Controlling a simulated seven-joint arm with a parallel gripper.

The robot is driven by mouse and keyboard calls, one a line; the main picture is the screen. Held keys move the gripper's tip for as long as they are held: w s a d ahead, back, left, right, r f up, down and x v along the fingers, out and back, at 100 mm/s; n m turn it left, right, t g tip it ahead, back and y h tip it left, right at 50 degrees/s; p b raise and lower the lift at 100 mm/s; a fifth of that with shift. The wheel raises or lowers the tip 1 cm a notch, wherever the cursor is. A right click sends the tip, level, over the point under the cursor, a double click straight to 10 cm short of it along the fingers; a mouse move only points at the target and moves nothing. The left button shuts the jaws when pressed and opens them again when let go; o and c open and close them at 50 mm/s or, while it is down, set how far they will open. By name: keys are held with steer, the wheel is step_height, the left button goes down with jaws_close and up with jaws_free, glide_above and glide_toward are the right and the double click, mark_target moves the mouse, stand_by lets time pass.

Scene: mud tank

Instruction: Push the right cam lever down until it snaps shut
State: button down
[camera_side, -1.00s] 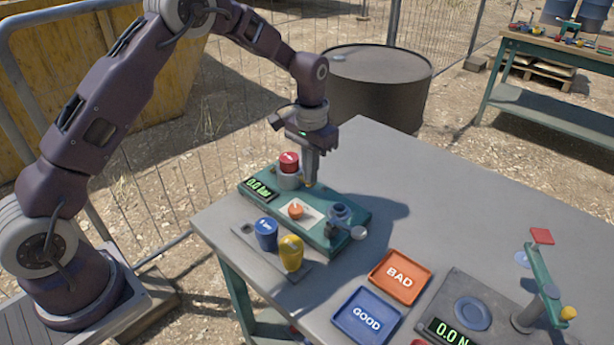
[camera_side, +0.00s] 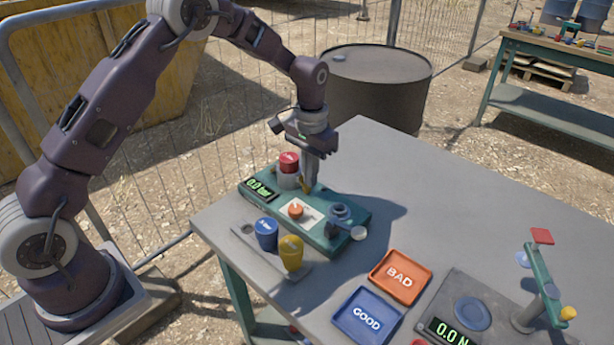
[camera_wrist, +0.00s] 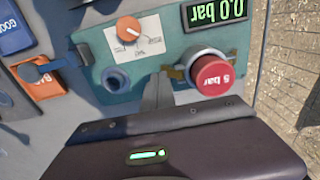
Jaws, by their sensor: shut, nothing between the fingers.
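The red "5 bar" cap (camera_side: 288,162) sits upright in a grey coupling on the green test base (camera_side: 262,206). The cap also shows in the wrist view (camera_wrist: 212,78). A small brass-yellow cam lever (camera_side: 303,185) stands on the coupling's right side in the side view; in the wrist view it is left of the cap (camera_wrist: 173,72). My gripper (camera_side: 311,187) is shut and empty, pointing down right beside this lever. In the wrist view its fingertips (camera_wrist: 158,80) are close to the lever; contact is hard to tell. Another brass piece (camera_wrist: 232,54) shows on the cap's other side.
The base carries a 0.0 bar display (camera_side: 259,189), an orange knob (camera_side: 296,211) and a grey fitting (camera_side: 341,215) with a pale-ended handle (camera_side: 358,233). Blue (camera_side: 266,235) and yellow (camera_side: 291,253) cups stand in front. BAD (camera_side: 399,277) and GOOD (camera_side: 367,315) trays lie right.

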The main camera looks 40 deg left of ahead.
mark_target(310, 195)
step_height(310, 195, up, 8)
steer(key=shift+f, duration=0.2)
stand_by(0.5)
